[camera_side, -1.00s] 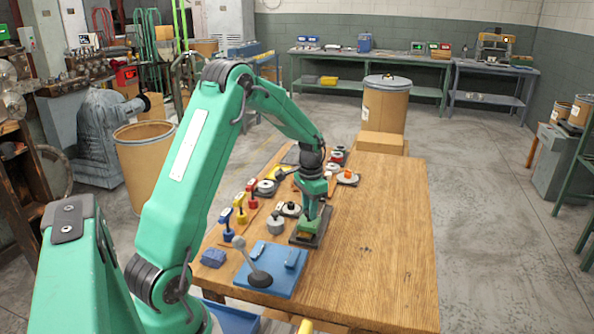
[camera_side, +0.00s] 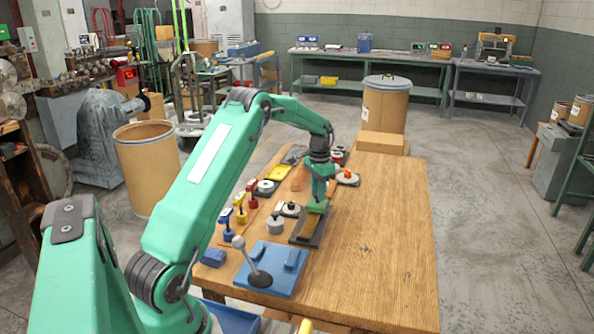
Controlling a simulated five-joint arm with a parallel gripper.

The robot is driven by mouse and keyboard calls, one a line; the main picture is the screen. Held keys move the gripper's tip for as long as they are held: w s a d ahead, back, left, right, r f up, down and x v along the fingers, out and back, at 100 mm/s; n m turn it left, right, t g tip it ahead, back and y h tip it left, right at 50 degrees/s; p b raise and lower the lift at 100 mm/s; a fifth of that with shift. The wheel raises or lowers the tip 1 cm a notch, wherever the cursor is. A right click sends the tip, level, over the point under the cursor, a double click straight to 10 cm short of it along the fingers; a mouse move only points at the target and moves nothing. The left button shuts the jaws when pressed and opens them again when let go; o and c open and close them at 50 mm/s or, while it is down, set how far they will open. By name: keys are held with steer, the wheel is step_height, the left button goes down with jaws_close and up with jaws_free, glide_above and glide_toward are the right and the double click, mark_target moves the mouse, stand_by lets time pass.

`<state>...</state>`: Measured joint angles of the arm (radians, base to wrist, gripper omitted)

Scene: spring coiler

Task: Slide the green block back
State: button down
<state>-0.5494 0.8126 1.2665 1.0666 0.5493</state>
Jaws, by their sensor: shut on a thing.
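The green block (camera_side: 316,207) sits on a dark grey slide track (camera_side: 305,237) on the wooden table. It is at the far end of the track, and the near part of the track is bare. My gripper (camera_side: 318,199) points down and is shut on the green block. The fingertips are small here and partly hide the block.
A blue plate with a ball-topped lever (camera_side: 259,270) stands just left and near. A blue block (camera_side: 213,257), a grey knob (camera_side: 276,225) and blue, yellow and red handles (camera_side: 240,210) stand to the left. The table's right half (camera_side: 385,240) is clear.

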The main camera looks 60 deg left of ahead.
steer(key=shift+w+a+r, duration=0.1)
steer(key=shift+w+a, duration=0.1)
steer(key=shift+w, duration=0.1)
steer(key=c, duration=1.1)
jaws_free()
steer(key=shift+s, duration=0.1)
steer(key=shift+c, duration=0.2)
steer(key=shift+r, duration=3.85)
steer(key=shift+d, duration=0.1)
